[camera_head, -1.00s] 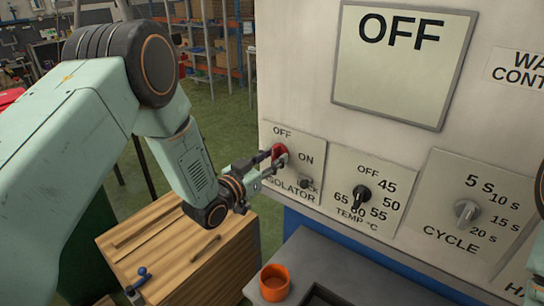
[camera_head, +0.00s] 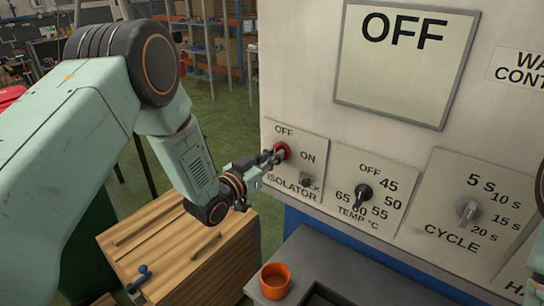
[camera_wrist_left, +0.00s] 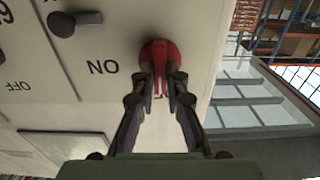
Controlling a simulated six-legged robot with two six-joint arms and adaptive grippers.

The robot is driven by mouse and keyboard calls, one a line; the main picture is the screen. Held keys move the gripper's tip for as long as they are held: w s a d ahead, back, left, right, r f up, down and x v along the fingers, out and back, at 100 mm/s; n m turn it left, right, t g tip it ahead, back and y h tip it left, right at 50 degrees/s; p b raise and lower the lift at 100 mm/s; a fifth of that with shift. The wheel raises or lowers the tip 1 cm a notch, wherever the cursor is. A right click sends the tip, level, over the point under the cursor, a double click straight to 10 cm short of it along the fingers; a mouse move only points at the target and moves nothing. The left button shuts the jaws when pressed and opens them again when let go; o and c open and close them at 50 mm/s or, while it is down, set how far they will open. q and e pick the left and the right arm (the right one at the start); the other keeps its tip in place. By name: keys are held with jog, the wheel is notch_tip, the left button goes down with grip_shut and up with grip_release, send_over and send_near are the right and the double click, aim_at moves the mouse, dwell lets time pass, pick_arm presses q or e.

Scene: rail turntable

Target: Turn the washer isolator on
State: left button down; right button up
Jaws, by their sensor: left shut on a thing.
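The red isolator knob (camera_head: 283,150) is on a white panel between the OFF and ON labels. It also shows in the left wrist view (camera_wrist_left: 160,50), where its raised red bar stands between my fingers. My left gripper (camera_head: 270,157) is shut on this bar, one finger on each side; it also shows in the left wrist view (camera_wrist_left: 160,78). The fingers partly hide the knob in the head view. A small dark lock piece (camera_head: 305,181) sits below ON. The large display (camera_head: 405,80) reads OFF. My right gripper is out of view.
The temperature knob (camera_head: 362,196) and cycle knob (camera_head: 467,211) are to the right on the same machine. Below are an orange cup (camera_head: 275,281) on a grey counter (camera_head: 325,262) and a wooden box (camera_head: 190,265). Green floor lies open behind my left arm.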

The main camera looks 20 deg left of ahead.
pick_arm(q)
jog(key=shift+s+d+f+m+b, duration=0.15)
jog(key=shift+m+b, duration=1.15)
jog(key=shift+m, duration=1.65)
jog(key=shift+d+f+m+b, duration=0.15)
jog(key=shift+m+b, duration=1.15)
jog(key=shift+m, duration=1.7)
jog(key=shift+s+f+m+b, duration=0.15)
jog(key=shift+m+b, duration=1.15)
jog(key=shift+m, duration=1.65)
jog(key=shift+w, duration=0.1)
jog(key=c, duration=1.8)
grip_release()
jog(key=o, duration=0.4)
jog(key=shift+r, duration=0.15)
